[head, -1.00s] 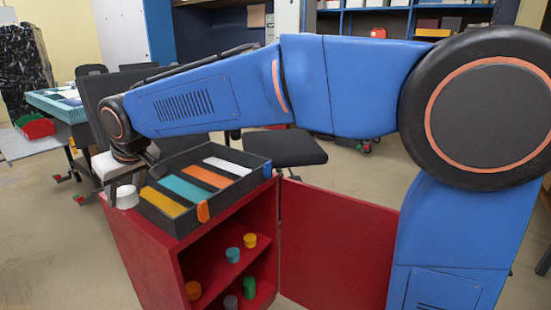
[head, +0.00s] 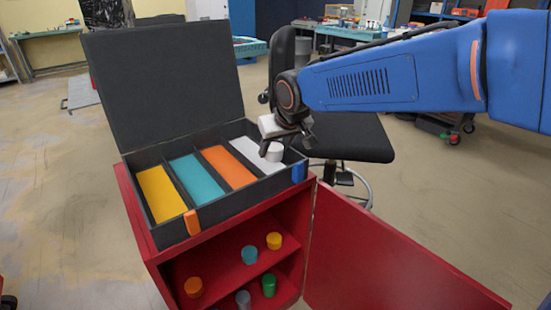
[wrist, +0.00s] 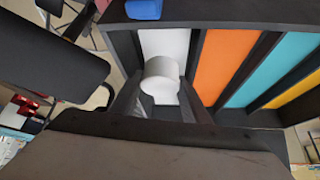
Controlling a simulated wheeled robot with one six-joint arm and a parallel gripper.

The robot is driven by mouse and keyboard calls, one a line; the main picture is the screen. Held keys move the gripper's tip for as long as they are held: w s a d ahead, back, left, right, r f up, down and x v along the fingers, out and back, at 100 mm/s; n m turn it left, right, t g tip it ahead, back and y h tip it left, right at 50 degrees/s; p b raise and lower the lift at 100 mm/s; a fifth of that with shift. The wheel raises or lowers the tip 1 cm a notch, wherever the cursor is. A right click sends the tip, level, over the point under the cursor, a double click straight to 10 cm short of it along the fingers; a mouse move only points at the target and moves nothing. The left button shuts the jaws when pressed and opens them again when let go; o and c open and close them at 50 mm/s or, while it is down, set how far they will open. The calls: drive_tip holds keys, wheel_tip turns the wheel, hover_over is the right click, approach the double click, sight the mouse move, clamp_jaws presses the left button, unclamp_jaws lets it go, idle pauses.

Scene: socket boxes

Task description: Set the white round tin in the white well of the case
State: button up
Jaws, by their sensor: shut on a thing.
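The white round tin (head: 275,151) is held in my gripper (head: 288,148), whose jaws are shut on it. In the head view the tin is over the white well (head: 252,153) at the right end of the case. In the wrist view the tin (wrist: 161,78) sits between my fingers with the white well (wrist: 165,43) behind it. I cannot tell whether the tin touches the well floor. The open dark case (head: 240,197) has yellow, teal, orange and white wells, and its lid stands up at the back.
The case stands on a red cabinet (head: 220,237) with its door (head: 385,255) open to the right. Several coloured tins stand on the cabinet shelves. Orange (head: 192,222) and blue (head: 298,172) latches are on the case's front. A black chair (head: 352,140) stands behind on the right.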

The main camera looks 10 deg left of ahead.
sight(273, 159)
drive_tip(key=shift+f, duration=1.85)
drive_tip(key=o, duration=0.8)
drive_tip(key=shift+f, duration=0.15)
drive_tip(key=v, duration=1.2)
